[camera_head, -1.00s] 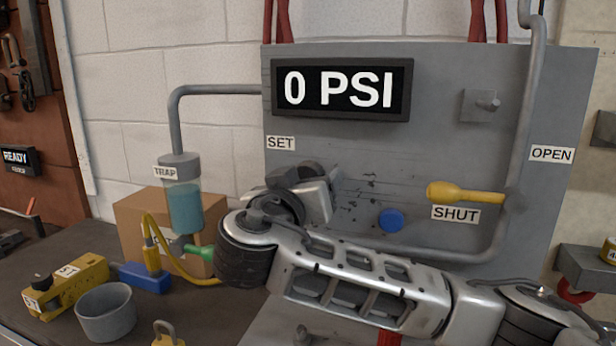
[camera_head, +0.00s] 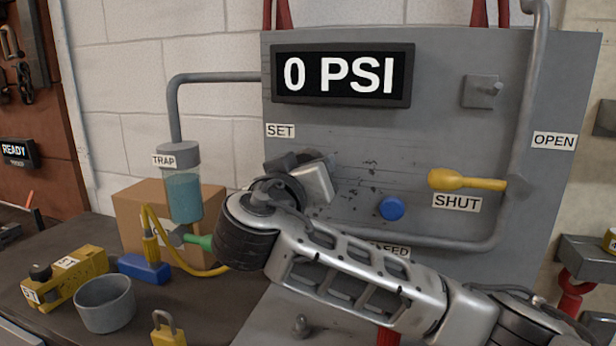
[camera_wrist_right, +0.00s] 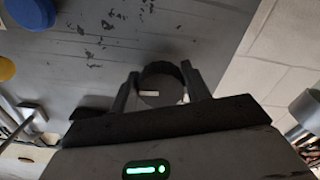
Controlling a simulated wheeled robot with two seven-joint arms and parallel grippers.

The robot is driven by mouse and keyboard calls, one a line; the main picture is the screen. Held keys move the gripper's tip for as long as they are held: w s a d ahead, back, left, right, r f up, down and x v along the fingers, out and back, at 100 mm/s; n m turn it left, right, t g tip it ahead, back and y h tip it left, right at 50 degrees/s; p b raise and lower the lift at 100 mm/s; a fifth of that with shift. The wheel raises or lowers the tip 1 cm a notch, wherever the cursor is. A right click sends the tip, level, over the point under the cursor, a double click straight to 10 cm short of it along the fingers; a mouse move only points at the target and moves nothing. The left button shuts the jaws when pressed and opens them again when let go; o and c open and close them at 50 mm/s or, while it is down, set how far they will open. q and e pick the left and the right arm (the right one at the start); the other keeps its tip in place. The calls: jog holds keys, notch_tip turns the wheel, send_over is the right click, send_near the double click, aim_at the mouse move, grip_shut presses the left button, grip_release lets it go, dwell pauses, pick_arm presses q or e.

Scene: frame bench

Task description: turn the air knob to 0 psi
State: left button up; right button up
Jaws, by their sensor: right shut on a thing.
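The display (camera_head: 343,75) on the grey panel reads 0 PSI. The air knob (camera_wrist_right: 160,83) is a dark round knob with a pale mark on its face. In the right wrist view it sits between the two fingers of my right gripper (camera_wrist_right: 160,76), which is shut on it. In the head view my right gripper (camera_head: 303,172) is at the panel below the SET label (camera_head: 280,131), and the hand hides most or all of the knob. My left gripper is not in view.
A yellow lever (camera_head: 467,181) lies horizontal above the SHUT label, with a blue button (camera_head: 391,208) to its left. A pipe runs along the panel. A trap jar (camera_head: 184,197), grey cup (camera_head: 104,304), yellow device (camera_head: 65,278) and padlock (camera_head: 168,330) are at left.

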jog(key=shift+f+n+b, duration=0.15)
jog(key=shift+n+b, duration=0.3)
jog(key=shift+n, duration=0.75)
jog(key=n, duration=0.1)
jog(key=n+p, duration=0.1)
jog(key=shift+d+r+n, duration=0.1)
jog(key=shift+r+n, duration=0.2)
jog(key=shift+n, duration=0.1)
jog(key=n+p, duration=0.2)
jog(key=shift+d+r+n, duration=0.1)
jog(key=shift+r+n, duration=0.05)
jog(key=shift+n, duration=0.25)
jog(key=n+p, duration=0.2)
jog(key=shift+r+n, duration=0.1)
jog(key=shift+n, duration=0.3)
jog(key=n+p, duration=0.2)
jog(key=shift+s+n, duration=0.1)
jog(key=shift+n, duration=0.2)
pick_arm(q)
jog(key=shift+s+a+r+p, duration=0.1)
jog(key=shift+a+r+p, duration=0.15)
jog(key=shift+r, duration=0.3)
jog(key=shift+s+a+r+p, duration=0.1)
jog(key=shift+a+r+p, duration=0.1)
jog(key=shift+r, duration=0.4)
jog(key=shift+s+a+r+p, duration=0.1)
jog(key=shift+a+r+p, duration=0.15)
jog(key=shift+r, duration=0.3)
pick_arm(e)
jog(key=shift+n, duration=1.6)
